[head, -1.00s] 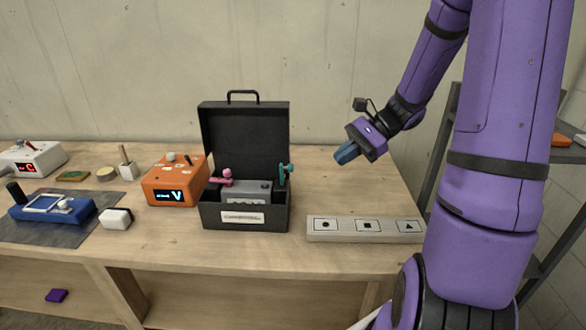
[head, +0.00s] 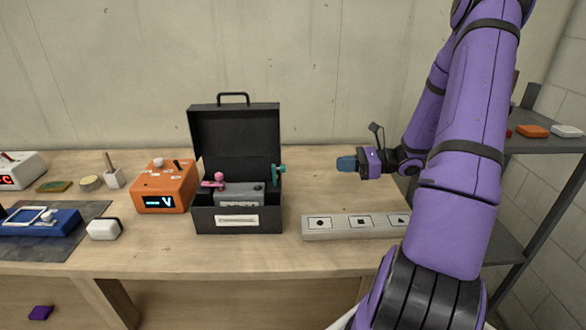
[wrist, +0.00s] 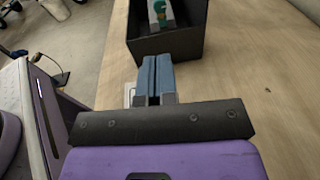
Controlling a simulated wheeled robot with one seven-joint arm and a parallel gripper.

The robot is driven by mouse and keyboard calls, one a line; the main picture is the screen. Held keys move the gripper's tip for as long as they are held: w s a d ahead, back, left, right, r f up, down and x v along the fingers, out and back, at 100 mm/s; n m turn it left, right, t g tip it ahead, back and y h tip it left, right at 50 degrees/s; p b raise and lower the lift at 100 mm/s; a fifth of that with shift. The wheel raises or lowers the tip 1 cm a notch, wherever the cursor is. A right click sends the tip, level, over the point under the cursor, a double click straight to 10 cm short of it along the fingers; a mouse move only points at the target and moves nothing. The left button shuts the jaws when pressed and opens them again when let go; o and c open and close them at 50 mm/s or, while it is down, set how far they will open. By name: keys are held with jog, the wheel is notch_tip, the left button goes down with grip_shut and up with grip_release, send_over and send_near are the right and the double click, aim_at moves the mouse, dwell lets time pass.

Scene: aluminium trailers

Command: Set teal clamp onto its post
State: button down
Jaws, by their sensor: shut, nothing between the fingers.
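The teal clamp (head: 278,173) stands upright at the right side of the open black case (head: 237,221); its lower part and what it rests on are hidden. Teal also shows inside the case in the wrist view (wrist: 158,6). A grey block (head: 240,194) sits in the case, with a pink clamp (head: 213,181) at its left end. I cannot make out a bare post. My gripper (head: 340,164) is to the right of the case, above the table, its blue fingers pointing left. In the wrist view its fingers (wrist: 154,76) are together and empty, pointing toward the case.
A grey strip with symbols (head: 336,229) lies at the table's front, right of the case. An orange meter (head: 165,188) stands left of it, near a white block (head: 104,229). The case lid (head: 236,140) stands open behind. Table between gripper and case is clear.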

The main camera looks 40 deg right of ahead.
jog(key=x, duration=1.4)
jog(key=shift+a, duration=0.15)
